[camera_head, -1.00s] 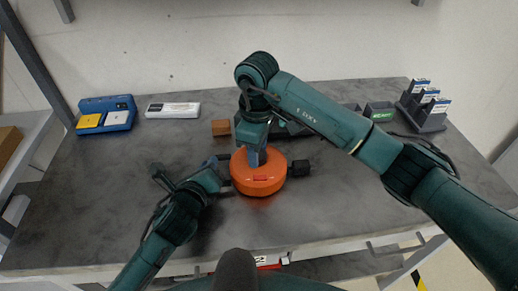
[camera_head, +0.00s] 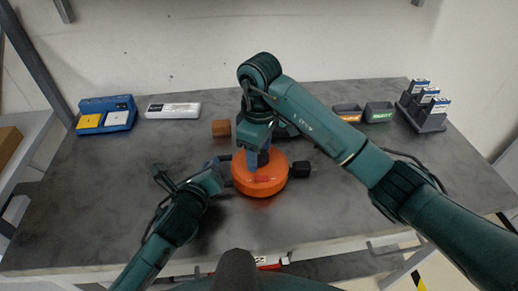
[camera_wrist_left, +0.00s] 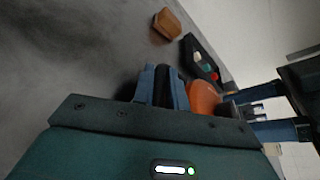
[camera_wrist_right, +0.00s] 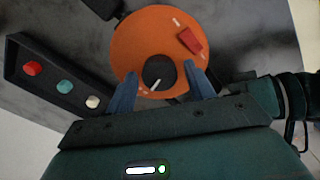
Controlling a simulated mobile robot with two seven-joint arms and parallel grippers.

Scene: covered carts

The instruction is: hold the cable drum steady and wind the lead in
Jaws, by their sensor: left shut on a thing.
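The orange cable drum (camera_head: 270,184) sits near the middle of the grey table, with a red block on its top. It also shows in the right wrist view (camera_wrist_right: 140,45). My left gripper (camera_head: 226,172) is at the drum's left side, shut on a black bar (camera_wrist_left: 163,84) beside the drum. My right gripper (camera_wrist_right: 160,75) is over the drum from above, its blue fingers apart on either side of a black knob (camera_wrist_right: 158,70) with a white mark; small gaps show beside the knob. A black block (camera_head: 300,169) sticks out at the drum's right. The lead's path is unclear.
A dark button panel (camera_wrist_right: 50,85) with red, green and white buttons lies behind the drum. The left tabletop is clear.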

